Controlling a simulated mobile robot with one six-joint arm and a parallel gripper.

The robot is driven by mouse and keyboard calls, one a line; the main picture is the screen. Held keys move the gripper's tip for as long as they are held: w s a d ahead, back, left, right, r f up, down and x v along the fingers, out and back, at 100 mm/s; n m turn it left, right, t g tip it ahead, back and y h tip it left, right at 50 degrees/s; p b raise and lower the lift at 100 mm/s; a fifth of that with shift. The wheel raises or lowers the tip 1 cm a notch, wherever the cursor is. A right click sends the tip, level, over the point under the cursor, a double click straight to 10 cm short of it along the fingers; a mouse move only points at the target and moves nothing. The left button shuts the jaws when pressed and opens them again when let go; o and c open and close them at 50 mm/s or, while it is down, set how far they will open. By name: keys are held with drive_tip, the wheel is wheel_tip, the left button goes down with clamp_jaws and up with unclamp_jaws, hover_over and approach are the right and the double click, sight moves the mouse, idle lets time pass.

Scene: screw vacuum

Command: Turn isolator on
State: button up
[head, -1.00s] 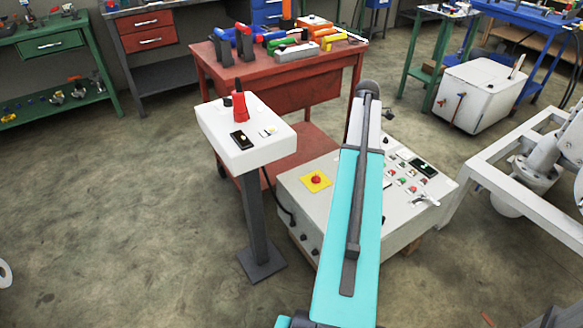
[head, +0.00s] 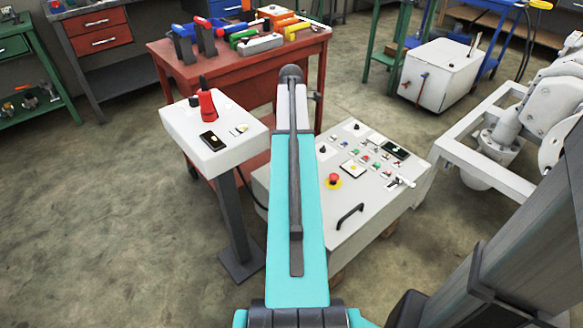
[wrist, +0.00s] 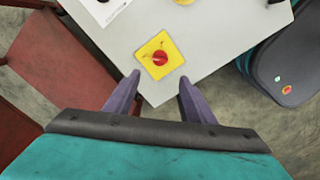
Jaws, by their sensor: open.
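The isolator, a red round knob on a yellow square plate (wrist: 159,57), sits near a corner of the grey control cabinet (wrist: 210,40) in the wrist view. My gripper (wrist: 160,77) is open and empty. Its two fingertips lie just below the plate in the picture, one to each side, with the knob ahead between them. I see no contact; the height gap cannot be judged. In the head view the cabinet (head: 385,215) stands behind my turquoise arm, which hides the isolator and my gripper there. The knob's exact setting is too small to read.
A red mushroom button (head: 334,179), other buttons and a black handle (head: 350,216) are on the cabinet. A white pedestal box (head: 210,140) with a red lever stands left. A red workbench (head: 230,65) with tools is behind. Floor at left is clear.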

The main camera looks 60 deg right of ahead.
drive_tip(key=shift+f+b, duration=1.25)
drive_tip(key=shift+f, duration=5.7)
drive_tip(key=c, duration=1)
drive_tip(key=shift+c, duration=0.2)
